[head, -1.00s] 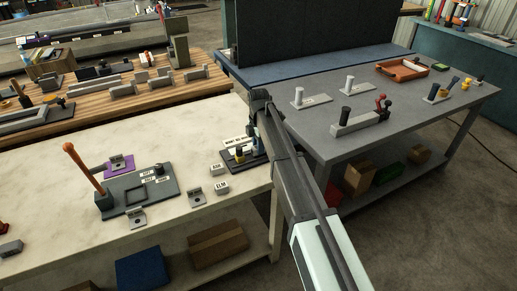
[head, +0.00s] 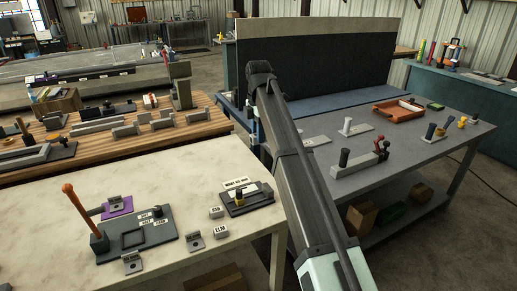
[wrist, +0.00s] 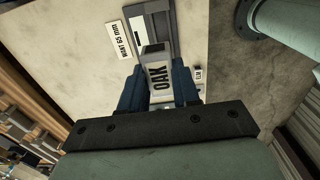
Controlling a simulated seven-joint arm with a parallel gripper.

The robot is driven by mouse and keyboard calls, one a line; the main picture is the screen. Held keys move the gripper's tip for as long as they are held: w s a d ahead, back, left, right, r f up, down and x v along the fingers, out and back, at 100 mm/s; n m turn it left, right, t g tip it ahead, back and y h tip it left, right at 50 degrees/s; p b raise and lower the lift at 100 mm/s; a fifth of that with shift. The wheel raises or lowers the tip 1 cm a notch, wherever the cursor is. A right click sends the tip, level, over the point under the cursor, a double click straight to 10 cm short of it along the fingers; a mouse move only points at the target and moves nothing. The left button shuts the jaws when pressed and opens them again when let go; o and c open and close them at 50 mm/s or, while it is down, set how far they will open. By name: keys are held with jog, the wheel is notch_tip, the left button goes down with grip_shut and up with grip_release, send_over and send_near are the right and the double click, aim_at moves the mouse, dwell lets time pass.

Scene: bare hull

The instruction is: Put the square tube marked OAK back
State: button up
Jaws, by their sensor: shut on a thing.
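The grey square tube marked OAK (wrist: 157,75) is between the blue fingers of my gripper (wrist: 158,88) in the wrist view, its black lettering facing the camera. My gripper is shut on it. In the head view my gripper (head: 255,132) is mostly hidden by my arm, beyond the right edge of the pale bench (head: 85,190), and I cannot make out the tube there. Two small grey blocks labelled ASH (head: 216,212) and ELM (head: 221,232) sit on the pale bench. A dark plate with a label reading WANT 65 mm (head: 247,198) lies beside them, carrying a yellow-topped piece.
A dark grey board (head: 158,234) with a square frame and several small labels lies left of the blocks, near an orange-handled lever (head: 84,212). A grey table (head: 425,155) with fixtures stands right. A tall dark panel (head: 315,65) stands behind my arm.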

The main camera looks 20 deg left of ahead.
notch_tip(320, 180, up, 2)
jog(key=shift+s+a+r, duration=0.1)
jog(key=shift+a+r, duration=0.1)
jog(key=shift+r, duration=0.05)
jog(key=s+a+f, duration=0.3)
jog(key=a, duration=0.2)
send_over(205, 201)
jog(key=shift+f, duration=8.4)
notch_tip(205, 201, down, 9)
jog(key=shift+s+d+r, duration=0.1)
jog(key=shift+d, duration=0.05)
jog(key=shift+f, duration=0.2)
